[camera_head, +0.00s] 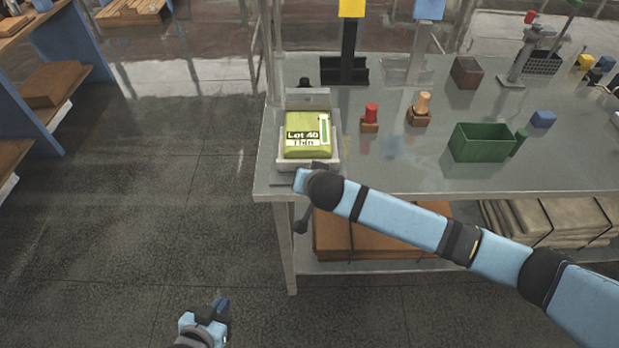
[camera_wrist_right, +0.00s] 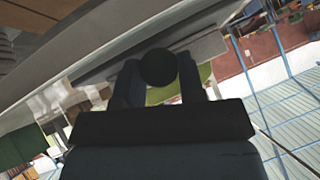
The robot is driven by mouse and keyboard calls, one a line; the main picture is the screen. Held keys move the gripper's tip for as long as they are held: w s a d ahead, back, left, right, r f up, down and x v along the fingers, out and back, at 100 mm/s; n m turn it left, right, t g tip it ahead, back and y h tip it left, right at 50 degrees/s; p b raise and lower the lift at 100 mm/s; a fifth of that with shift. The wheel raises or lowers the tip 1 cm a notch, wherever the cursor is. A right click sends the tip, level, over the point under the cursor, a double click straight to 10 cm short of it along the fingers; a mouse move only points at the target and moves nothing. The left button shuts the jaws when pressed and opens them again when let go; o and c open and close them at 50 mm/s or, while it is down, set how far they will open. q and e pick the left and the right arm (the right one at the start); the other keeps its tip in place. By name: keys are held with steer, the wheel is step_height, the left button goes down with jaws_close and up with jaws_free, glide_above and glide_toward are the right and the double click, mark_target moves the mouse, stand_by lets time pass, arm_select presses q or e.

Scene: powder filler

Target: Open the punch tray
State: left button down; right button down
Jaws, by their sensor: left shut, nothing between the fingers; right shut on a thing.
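A pale tray-like unit (camera_head: 335,160) stands at the table's left front corner and may be the punch tray. A yellow-green packet (camera_head: 306,124) labelled "Lot 40 Thin" lies in it. My right arm reaches its front edge, and the arm's end hides most of the gripper. In the right wrist view my right gripper (camera_wrist_right: 160,92) is shut on a round dark knob (camera_wrist_right: 158,66). A green patch shows just behind the knob. My left gripper (camera_head: 222,304) is shut and empty, low over the floor, apart from the table.
The grey table (camera_head: 375,180) carries a red-topped stamp (camera_head: 371,113), a wooden-handled stamp (camera_head: 422,105), a green bin (camera_head: 480,142) and a blue block (camera_head: 543,119). Brown packs lie on the shelf below. A shelf rack stands far left. The floor (camera_head: 150,230) between is clear.

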steer(key=s+p, duration=0.5)
steer(key=shift+s+a+r, duration=0.1)
steer(key=shift+s, duration=0.25)
steer(key=c, duration=1)
jaws_free()
steer(key=v, duration=1.3)
steer(key=shift+s+r+b, duration=0.25)
steer(key=shift+b, duration=0.1)
